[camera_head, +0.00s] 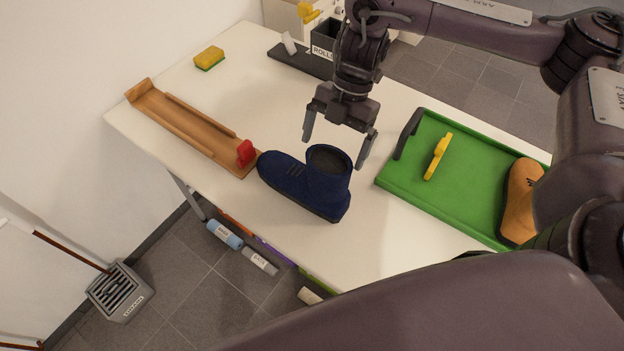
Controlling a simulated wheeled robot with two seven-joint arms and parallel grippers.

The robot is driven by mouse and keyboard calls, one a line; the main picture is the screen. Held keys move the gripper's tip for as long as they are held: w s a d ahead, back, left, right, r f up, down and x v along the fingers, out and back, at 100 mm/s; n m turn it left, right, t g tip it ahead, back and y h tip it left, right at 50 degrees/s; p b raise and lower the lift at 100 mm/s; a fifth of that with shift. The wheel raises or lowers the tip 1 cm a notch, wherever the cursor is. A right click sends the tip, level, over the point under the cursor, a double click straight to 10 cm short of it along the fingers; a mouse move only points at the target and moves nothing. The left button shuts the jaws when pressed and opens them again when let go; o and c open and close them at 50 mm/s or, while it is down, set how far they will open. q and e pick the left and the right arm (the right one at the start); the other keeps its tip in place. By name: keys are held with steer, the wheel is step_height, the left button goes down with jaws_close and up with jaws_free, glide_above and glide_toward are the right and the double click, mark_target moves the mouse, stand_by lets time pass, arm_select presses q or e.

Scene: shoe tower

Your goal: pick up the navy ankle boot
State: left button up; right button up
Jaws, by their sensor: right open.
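The navy ankle boot (304,181) stands upright on the white table near its front edge. Its toe points left and its open shaft (330,159) faces up on the right. My right gripper (336,150) is open above and just behind the boot's shaft, fingers pointing down, with nothing between them. One finger shows to the left of the shaft and one to the right; whether either touches the boot I cannot tell. My left gripper is not in view.
A green tray (400,184) on the right holds a tan shoe (519,204) and a yellow piece (438,157). A yellow-green sponge (209,58) and a dark box (324,38) are behind.

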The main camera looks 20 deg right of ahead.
mark_target(331, 156)
steer(key=f, duration=0.3)
steer(key=shift+s+a+f, duration=0.15)
steer(key=shift+a+f, duration=0.05)
steer(key=shift+f, duration=0.15)
steer(key=shift+a+f, duration=0.15)
steer(key=shift+f, duration=0.1)
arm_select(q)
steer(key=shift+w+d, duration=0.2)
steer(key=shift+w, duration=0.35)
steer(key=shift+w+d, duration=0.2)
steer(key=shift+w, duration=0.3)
arm_select(e)
steer(key=c, duration=0.5)
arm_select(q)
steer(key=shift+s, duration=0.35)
arm_select(e)
steer(key=c, duration=1)
